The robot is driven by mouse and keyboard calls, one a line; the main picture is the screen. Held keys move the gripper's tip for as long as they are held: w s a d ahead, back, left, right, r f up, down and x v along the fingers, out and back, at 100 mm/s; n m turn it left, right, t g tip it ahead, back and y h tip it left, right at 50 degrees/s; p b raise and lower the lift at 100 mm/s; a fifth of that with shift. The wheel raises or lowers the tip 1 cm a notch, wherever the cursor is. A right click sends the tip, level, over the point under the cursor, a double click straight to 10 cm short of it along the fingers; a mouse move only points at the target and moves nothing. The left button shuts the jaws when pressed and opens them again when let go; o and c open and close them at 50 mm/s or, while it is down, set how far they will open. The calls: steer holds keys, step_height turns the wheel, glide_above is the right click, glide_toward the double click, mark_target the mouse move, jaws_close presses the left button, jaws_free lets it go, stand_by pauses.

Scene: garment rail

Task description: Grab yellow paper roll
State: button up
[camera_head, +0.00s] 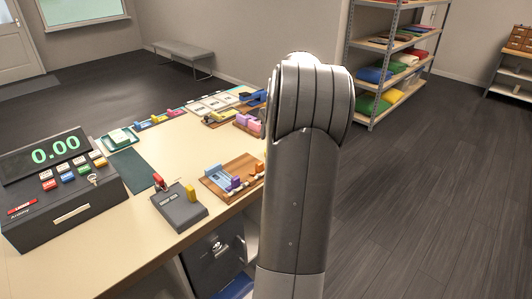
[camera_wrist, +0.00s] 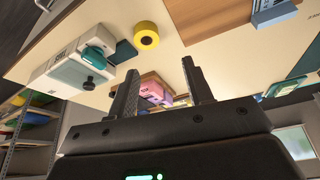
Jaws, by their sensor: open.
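The yellow paper roll (camera_wrist: 145,36) stands on the cream table top (camera_wrist: 205,30) in the wrist view, at the upper middle, with a dark hole in its centre. My gripper (camera_wrist: 158,80) is open, its two dark fingers apart with nothing between them. The roll lies beyond the fingertips, a little to the left of the middle of the gap, and is not touched. In the head view my arm hides the right part of the table, and neither the roll nor my gripper can be made out there.
In the wrist view a white machine with teal parts (camera_wrist: 75,60) stands left of the roll. A wooden board with pink items (camera_wrist: 155,90) shows behind the fingers. In the head view a cash register (camera_head: 65,190), a card terminal (camera_head: 178,207) and a wooden tray (camera_head: 215,184) occupy the table.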

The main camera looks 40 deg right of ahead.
steer(key=x, duration=0.4)
steer(key=d+x, duration=0.1)
steer(key=x, duration=0.3)
steer(key=s+d+x, duration=0.1)
steer(key=x, duration=0.2)
steer(key=shift+w+d+f, duration=0.15)
steer(key=shift+w+f, duration=0.05)
steer(key=shift+f, duration=0.25)
steer(key=shift+c, duration=0.6)
steer(key=c, duration=0.5)
steer(key=shift+r, duration=0.1)
